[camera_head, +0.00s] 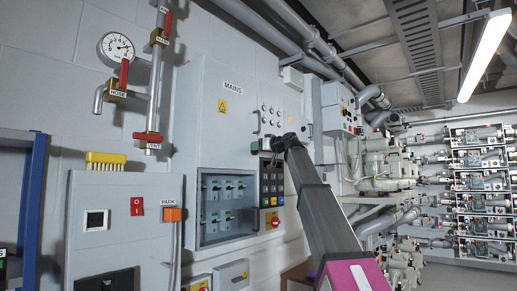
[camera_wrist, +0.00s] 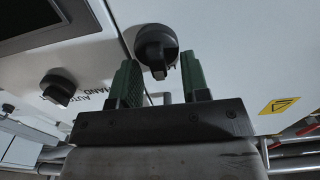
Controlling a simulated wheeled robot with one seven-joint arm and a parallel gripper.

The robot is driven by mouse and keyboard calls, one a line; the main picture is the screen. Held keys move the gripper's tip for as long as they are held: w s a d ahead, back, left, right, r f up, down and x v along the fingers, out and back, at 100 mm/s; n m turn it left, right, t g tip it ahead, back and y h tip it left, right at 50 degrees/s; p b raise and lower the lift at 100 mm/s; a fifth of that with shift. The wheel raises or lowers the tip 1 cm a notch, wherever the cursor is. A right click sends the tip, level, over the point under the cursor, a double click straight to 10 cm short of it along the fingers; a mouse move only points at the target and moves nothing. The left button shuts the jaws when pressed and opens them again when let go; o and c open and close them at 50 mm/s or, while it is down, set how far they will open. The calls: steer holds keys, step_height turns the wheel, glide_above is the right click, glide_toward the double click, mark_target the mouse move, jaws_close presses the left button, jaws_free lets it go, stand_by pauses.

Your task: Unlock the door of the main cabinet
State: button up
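The main cabinet (camera_head: 205,135) is a pale grey wall box marked MAINS, with a yellow warning label and a window low on its front. In the head view my gripper (camera_head: 274,144) is at the cabinet's front, right of its middle, and is mostly hidden by my arm. In the wrist view a round black knob (camera_wrist: 156,45) is on a white panel. My gripper (camera_wrist: 160,72) is open there, with its two green fingers on either side of the knob's lower part. Gaps show beside the knob, but I cannot tell how deep the fingers reach.
Another black knob (camera_wrist: 58,88) marked AUTO and HAND is at left in the wrist view. A button panel (camera_head: 271,187) is below my gripper. At left a lower cabinet (camera_head: 125,215) carries a yellow brush (camera_head: 105,160). Pipes with red-handled valves (camera_head: 148,136) run up the wall.

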steer(key=shift+m, duration=0.4)
steer(key=shift+w+d+f+m, duration=0.2)
steer(key=shift+w+f+m, duration=0.1)
steer(key=shift+m, duration=2.55)
steer(key=shift+w+d+f+m, duration=0.15)
steer(key=shift+f+m, duration=0.15)
steer(key=shift+m, duration=2.6)
steer(key=shift+w+d+f+m, duration=0.2)
steer(key=shift+w+f+m, duration=0.1)
steer(key=shift+m, duration=2.55)
steer(key=o, duration=0.9)
steer(key=v, duration=1.1)
